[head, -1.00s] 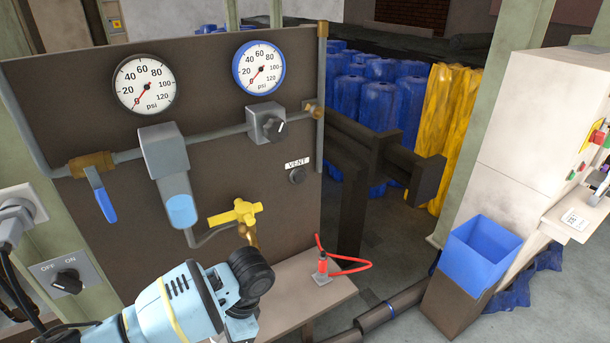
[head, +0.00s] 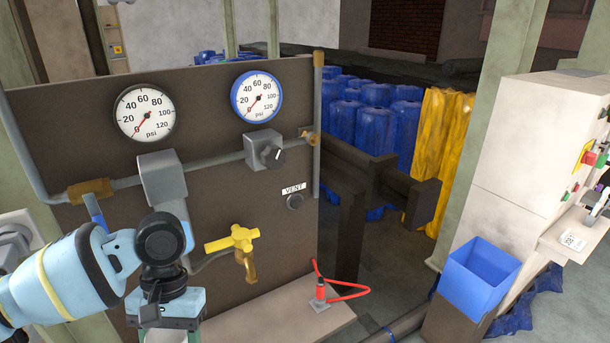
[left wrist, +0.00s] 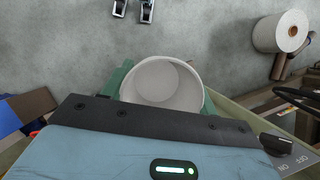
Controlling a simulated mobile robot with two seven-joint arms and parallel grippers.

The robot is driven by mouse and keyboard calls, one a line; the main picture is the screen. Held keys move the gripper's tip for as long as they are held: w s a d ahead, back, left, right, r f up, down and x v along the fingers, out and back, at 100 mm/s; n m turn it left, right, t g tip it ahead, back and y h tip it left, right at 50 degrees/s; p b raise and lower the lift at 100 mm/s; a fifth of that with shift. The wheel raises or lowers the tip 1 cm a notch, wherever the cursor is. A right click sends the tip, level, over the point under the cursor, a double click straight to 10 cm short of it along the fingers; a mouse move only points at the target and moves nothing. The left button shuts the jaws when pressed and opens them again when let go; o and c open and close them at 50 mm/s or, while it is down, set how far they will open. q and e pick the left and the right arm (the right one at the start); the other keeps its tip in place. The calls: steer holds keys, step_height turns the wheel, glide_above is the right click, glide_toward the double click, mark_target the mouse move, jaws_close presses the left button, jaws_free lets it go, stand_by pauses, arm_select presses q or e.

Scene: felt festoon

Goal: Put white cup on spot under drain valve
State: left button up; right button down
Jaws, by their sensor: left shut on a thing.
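The white cup (left wrist: 160,84) sits between the green fingers of my left gripper in the left wrist view, and its open mouth faces the camera. In the head view my left gripper (head: 168,318) is at the bottom edge, left of the drain valve, with its fingertips mostly cut off. The yellow-handled drain valve (head: 233,238) is on the dark panel, its brass spout pointing down over a pale ledge (head: 275,318). No marked spot shows on the visible part of the ledge; my gripper and the frame edge hide the left part. My right gripper is not in view.
A dark panel (head: 225,190) with gauges and pipes rises behind. A blue bin (head: 478,275) is at the right. The ledge right below the spout looks clear.

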arm_select(q)
steer(key=shift+f, duration=0.1)
stand_by(0.7)
steer(key=w+x, duration=0.1)
steer(key=x, duration=1.3)
steer(key=shift+w+f, duration=0.35)
steer(key=shift+f, duration=0.1)
